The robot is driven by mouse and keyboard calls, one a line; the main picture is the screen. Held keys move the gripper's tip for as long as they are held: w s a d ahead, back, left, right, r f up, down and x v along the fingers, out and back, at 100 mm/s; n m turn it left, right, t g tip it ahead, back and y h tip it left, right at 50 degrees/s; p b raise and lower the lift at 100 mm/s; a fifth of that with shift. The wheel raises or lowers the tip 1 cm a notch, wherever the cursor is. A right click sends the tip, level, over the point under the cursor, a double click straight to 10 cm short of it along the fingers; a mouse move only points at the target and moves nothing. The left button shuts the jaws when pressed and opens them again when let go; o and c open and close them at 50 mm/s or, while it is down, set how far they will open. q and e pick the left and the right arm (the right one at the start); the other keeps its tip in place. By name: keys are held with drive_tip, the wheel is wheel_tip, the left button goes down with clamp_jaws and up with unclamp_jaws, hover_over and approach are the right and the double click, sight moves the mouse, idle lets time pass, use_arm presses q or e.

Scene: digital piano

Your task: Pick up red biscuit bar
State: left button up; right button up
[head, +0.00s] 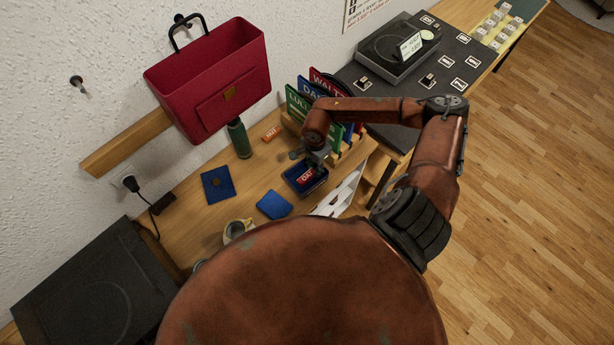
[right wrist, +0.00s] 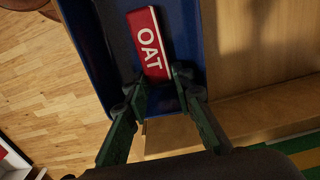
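The red biscuit bar, with white letters OAT, lies in a small dark blue tray (head: 291,181). The bar (head: 306,176) shows partly in the head view, below my right gripper (head: 316,160). My right gripper (right wrist: 158,82) is open there. Its two fingertips stand apart on either side of the bar's near end. I cannot tell whether they touch it. My left gripper is not in view.
Upright coloured packs or books (head: 299,102) stand in a wooden rack close behind my right gripper. An orange bar (head: 271,133), a green bottle (head: 239,138), blue cloth-like squares (head: 274,205) and a mug (head: 236,230) are on the wooden table. A red bag (head: 215,75) hangs on the wall.

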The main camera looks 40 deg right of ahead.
drive_tip(key=c, duration=0.3)
